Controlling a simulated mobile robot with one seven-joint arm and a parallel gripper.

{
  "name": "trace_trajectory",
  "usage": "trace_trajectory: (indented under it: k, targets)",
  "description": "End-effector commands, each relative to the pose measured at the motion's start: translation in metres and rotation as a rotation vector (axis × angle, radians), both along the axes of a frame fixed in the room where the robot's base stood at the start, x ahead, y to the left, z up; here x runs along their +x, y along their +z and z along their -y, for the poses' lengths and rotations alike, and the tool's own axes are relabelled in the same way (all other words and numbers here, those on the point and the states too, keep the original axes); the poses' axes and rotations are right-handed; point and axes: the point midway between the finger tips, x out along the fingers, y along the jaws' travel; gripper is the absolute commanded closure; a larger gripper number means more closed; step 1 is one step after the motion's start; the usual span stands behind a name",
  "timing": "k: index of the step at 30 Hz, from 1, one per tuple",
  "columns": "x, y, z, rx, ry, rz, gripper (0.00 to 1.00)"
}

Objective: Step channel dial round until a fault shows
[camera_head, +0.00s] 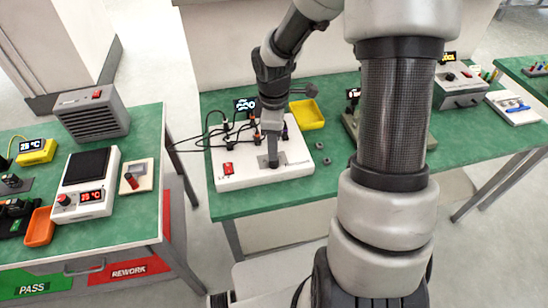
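A white test box (243,181) sits on the green-topped bench in the middle. A small grey plate (283,159) is on its top, towards the right. My gripper (272,158) points down onto this plate, where the channel dial seems to be. The fingers hide most of the dial, and I cannot tell whether they grip it. A small dark display (245,105) stands behind the box with pale characters that I cannot read clearly. No fault sign can be made out. A red switch (228,168) is at the box's left end.
Black cables (208,135) run from the box's back to the left. A yellow tray (307,115) and two small dark round parts (326,161) lie to the right. A second bench (140,225) at left holds instruments and an orange bin (40,227).

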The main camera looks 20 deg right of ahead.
Motion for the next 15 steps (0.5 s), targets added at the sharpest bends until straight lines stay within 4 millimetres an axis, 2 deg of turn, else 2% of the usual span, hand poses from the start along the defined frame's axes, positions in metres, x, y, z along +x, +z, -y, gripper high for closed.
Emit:
trace_trajectory:
  k: [1, 6, 10, 15]
  targets:
    - [-0.001, -0.015, 0.000, 0.001, 0.003, -0.006, 0.56]
    - [0.001, -0.046, 0.000, 0.000, 0.003, -0.004, 0.56]
    - [0.002, -0.061, 0.001, 0.000, 0.000, -0.002, 0.56]
    - [0.004, -0.070, 0.001, 0.000, 0.001, 0.000, 0.56]
